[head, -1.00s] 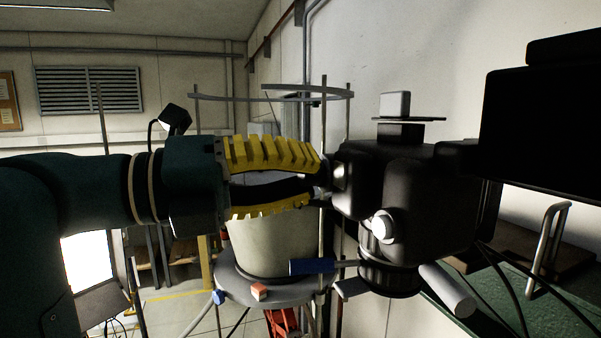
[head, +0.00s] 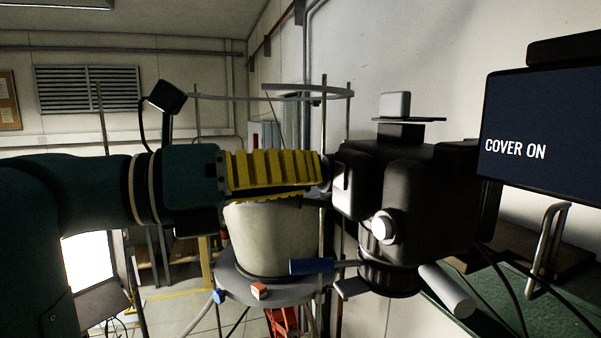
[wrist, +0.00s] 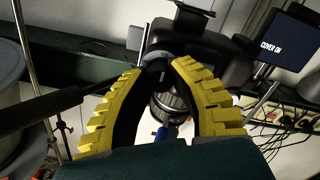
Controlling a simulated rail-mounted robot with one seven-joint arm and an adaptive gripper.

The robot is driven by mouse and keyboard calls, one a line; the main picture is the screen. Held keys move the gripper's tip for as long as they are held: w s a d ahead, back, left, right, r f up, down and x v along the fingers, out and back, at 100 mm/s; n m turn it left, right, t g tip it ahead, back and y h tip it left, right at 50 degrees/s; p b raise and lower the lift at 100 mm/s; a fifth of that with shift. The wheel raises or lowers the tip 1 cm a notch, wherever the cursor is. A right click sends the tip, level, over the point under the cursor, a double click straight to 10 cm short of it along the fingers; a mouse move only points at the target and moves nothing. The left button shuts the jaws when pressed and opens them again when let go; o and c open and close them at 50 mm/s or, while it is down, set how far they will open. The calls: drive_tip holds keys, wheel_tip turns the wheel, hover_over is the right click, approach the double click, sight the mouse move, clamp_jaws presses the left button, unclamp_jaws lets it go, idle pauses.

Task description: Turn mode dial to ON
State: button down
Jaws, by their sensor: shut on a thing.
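My gripper (head: 324,172) reaches from the left to the side face of a black device (head: 420,190). Its yellow ribbed fingers are shut on the mode dial (wrist: 156,57), which shows as a grey round part between the fingertips (wrist: 158,68) in the wrist view. In the head view the fingers hide most of the dial, and I cannot read its pointer position. A screen (head: 530,140) at the right of the device is lit and reads "COVER ON"; it also shows in the wrist view (wrist: 287,43).
A blue-handled lever (head: 312,267) sticks out low on the device, below my fingers. A pale drum (head: 270,240) on a round stand is behind. A green bench (head: 480,290) with cables and a metal handle (head: 546,245) is at the right.

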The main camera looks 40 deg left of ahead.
drive_tip(key=c, duration=0.9)
unclamp_jaws()
drive_tip(key=v, duration=0.7)
